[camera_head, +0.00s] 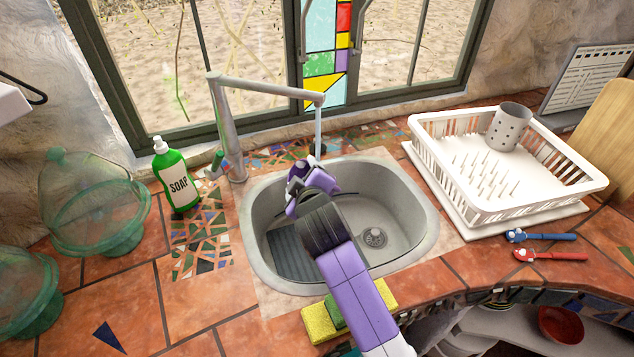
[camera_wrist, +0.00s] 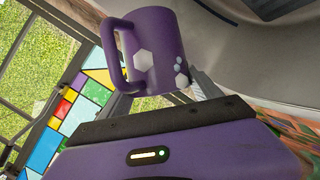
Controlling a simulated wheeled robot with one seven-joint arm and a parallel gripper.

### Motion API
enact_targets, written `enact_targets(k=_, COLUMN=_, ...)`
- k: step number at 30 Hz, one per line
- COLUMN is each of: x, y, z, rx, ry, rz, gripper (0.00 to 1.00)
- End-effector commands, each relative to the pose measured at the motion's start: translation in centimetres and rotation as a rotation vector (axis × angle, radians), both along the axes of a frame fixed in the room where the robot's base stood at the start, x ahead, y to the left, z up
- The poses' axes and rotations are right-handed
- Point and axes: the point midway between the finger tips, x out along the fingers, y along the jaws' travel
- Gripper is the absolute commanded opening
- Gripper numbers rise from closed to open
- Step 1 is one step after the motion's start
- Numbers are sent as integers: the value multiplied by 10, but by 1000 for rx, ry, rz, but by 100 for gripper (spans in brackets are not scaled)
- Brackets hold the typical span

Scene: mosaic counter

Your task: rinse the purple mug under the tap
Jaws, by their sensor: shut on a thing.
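The purple mug (camera_wrist: 158,50) with white hexagon spots fills the upper middle of the wrist view, its handle to the left. My gripper (camera_head: 303,182) is shut on it, and one grey finger shows at the mug's lower right side. In the head view my gripper is over the sink (camera_head: 420,215), below the tap (camera_head: 265,88). A thin pale-blue stream (camera_head: 318,130) comes down from the spout to the gripper's end. My arm hides most of the mug in the head view, so I cannot tell whether the stream enters it.
A green soap bottle (camera_head: 175,180) stands left of the tap. A white dish rack (camera_head: 510,210) with a grey perforated holder (camera_head: 509,126) is on the right. A sponge (camera_head: 320,324) lies at the sink's front edge beside my arm. Blue and red utensils lie right.

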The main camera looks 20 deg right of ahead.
Motion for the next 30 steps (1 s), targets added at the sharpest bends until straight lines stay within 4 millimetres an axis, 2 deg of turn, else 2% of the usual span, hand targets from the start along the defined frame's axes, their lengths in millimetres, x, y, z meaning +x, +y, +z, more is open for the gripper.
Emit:
enact_targets(k=8, x=0, y=-1, z=1, rx=-1, ry=-2, rz=0, gripper=19)
enact_targets(k=19, x=0, y=-12, z=2, rx=-1, ry=-3, rz=-1, gripper=19)
enact_targets(k=30, x=0, y=-12, z=1, rx=-1, ry=-2, rz=0, gripper=19)
